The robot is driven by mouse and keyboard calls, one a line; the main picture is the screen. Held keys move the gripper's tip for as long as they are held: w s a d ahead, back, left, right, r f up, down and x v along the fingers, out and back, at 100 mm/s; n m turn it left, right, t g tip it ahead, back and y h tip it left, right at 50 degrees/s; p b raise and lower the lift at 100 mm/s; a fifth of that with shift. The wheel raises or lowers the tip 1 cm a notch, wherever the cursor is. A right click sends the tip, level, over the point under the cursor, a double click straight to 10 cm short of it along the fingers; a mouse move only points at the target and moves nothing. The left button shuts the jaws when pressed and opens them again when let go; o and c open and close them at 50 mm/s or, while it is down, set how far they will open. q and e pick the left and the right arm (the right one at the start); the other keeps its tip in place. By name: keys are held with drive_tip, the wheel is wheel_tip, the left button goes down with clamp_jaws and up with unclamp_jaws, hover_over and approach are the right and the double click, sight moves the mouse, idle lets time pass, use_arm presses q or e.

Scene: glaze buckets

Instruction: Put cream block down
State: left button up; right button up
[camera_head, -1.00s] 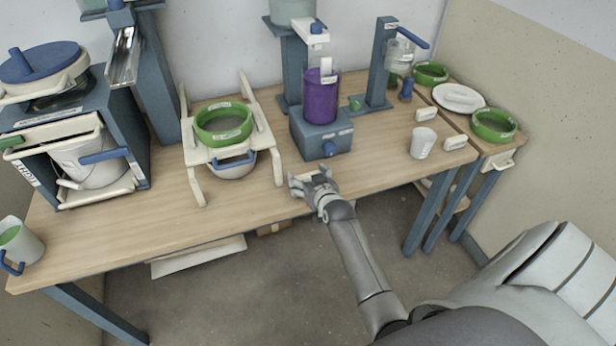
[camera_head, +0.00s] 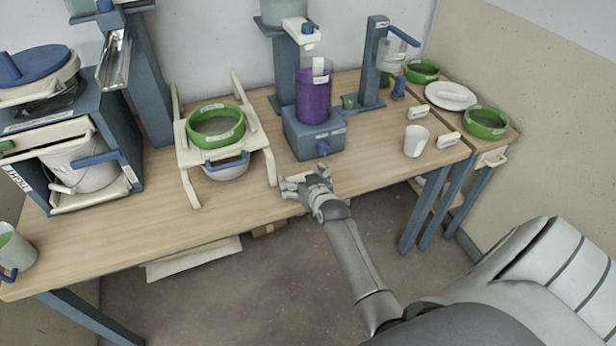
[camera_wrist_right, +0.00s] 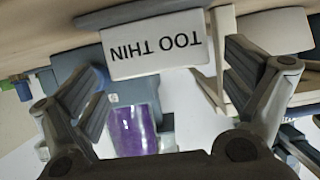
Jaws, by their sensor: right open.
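A cream block (camera_wrist_right: 155,45) with a "TOO THIN" label shows upside down in the right wrist view. It lies at the table surface, between the two fingers of my right gripper (camera_wrist_right: 175,85). The fingers are spread either side of it, and I cannot tell whether either one still touches it. In the head view my right gripper (camera_head: 305,182) is open at the table's front edge, in front of the blue-grey stand with the purple container. The block is mostly hidden by the fingers there. My left gripper is not in view.
Two other cream blocks (camera_head: 418,111) (camera_head: 449,140) and a white cup (camera_head: 417,141) stand on the right. The purple container (camera_head: 313,98) is behind my gripper. A cream rack (camera_head: 188,165) with a green ring stands to the left. The table front (camera_head: 150,220) has bare room.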

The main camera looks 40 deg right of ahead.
drive_tip(key=v, duration=1.2)
drive_tip(key=shift+w+a+f, duration=0.1)
drive_tip(key=shift+f, duration=0.05)
drive_tip(key=s+a+f+n+g+y, duration=0.1)
drive_tip(key=s+a+f+g, duration=0.2)
drive_tip(key=f, duration=0.6)
drive_tip(key=s+a+f+g+y, duration=0.1)
drive_tip(key=s+a+f, duration=0.35)
drive_tip(key=f, duration=0.55)
drive_tip(key=s+a+f+n+g+y, duration=0.15)
drive_tip(key=s+f, duration=0.25)
drive_tip(key=f, duration=0.5)
drive_tip(key=s+f+g, duration=0.2)
drive_tip(key=s+f, duration=0.3)
drive_tip(key=s, duration=0.5)
drive_tip(key=s+a+f+n+g, duration=0.1)
drive_tip(key=s+f+g, duration=0.1)
drive_tip(key=s+f, duration=0.4)
drive_tip(key=s+a+f+n+g, duration=0.1)
drive_tip(key=s+f, duration=0.4)
drive_tip(key=s, duration=0.9)
drive_tip(key=shift+f+g, duration=0.3)
drive_tip(key=shift+g, duration=0.55)
drive_tip(key=shift+s+a+n+h, duration=0.1)
drive_tip(key=shift+s+n+h, duration=0.05)
drive_tip(key=shift+n+h, duration=0.1)
